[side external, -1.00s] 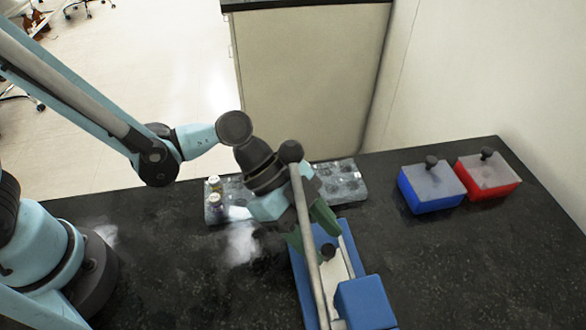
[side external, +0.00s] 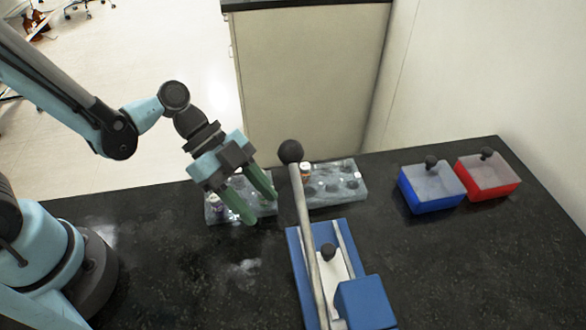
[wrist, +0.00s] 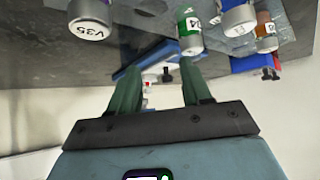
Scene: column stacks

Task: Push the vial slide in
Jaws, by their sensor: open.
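The vial slide is a white plate (side external: 334,272) with a black knob (side external: 328,252), lying in the channel of a blue press base (side external: 297,262). A grey lever with a black ball end (side external: 291,151) rises over it and hides part of the plate. My gripper (side external: 261,209) is open and empty, with its green fingers spread above the left part of the vial rack, to the left of the slide and apart from it. In the wrist view, the open fingers (wrist: 159,68) show nothing between their tips except background.
A grey rack (side external: 322,199) holds several vials behind the press; a labelled vial (wrist: 90,20) shows close in the wrist view. A blue bin (side external: 432,198) and a red bin (side external: 490,185) stand at the right. The dark counter (side external: 180,280) is clear at front left.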

